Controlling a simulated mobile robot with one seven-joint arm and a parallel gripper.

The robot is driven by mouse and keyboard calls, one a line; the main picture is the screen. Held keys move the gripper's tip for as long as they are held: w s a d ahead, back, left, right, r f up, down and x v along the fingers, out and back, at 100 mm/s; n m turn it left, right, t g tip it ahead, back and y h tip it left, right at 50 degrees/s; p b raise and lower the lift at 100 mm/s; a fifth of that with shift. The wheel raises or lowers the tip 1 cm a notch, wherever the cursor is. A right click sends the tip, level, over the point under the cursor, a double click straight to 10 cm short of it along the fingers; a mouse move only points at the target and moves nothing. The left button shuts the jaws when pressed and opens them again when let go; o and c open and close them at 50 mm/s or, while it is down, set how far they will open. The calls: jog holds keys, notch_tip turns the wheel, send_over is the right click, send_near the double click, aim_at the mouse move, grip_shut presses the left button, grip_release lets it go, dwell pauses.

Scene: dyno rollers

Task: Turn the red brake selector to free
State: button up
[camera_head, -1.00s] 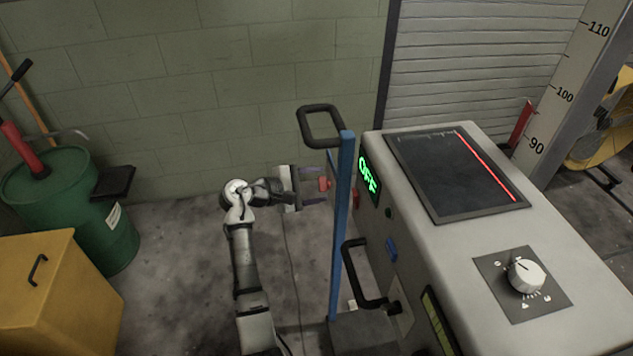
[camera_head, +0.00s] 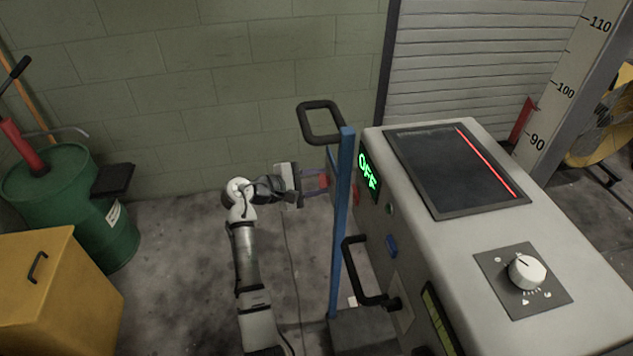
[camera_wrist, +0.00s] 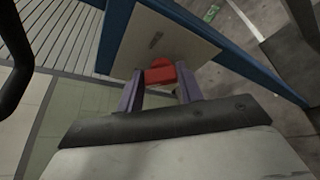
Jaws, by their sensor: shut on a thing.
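The red brake selector (camera_wrist: 160,73) sits on a pale plate (camera_wrist: 150,42) fixed to the blue post, seen in the wrist view. My gripper (camera_wrist: 160,90) is shut on it, with one finger at each side. In the head view, my gripper (camera_head: 318,180) reaches from the left to the blue post (camera_head: 342,225), and a bit of the red selector (camera_head: 324,180) shows between the fingers. The selector's pointer and any position marks are too small or hidden to read.
Black handles (camera_head: 320,122) stick out near the post.

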jog(key=m+t+h+b, duration=0.1)
jog(key=m+b, duration=0.4)
jog(key=b, duration=0.4)
jog(key=f+m+t+h+b, duration=0.1)
jog(key=m+h+b, duration=0.1)
jog(key=m+b, duration=0.4)
jog(key=f+m+h+b, duration=0.1)
jog(key=m+b, duration=0.4)
jog(key=b, duration=0.6)
jog(key=shift+s+m+t+h+b, duration=0.15)
jog(key=shift+m+t+h+b, duration=0.2)
jog(key=shift+h, duration=0.35)
jog(key=shift+r+m+b, duration=0.2)
jog(key=shift+m+b, duration=0.05)
jog(key=shift+b, duration=0.05)
jog(key=o, duration=1)
jog(key=shift+a, duration=0.1)
jog(key=v, duration=1.3)
jog(key=shift+s+a+f, duration=0.15)
jog(key=shift+a+f, duration=0.1)
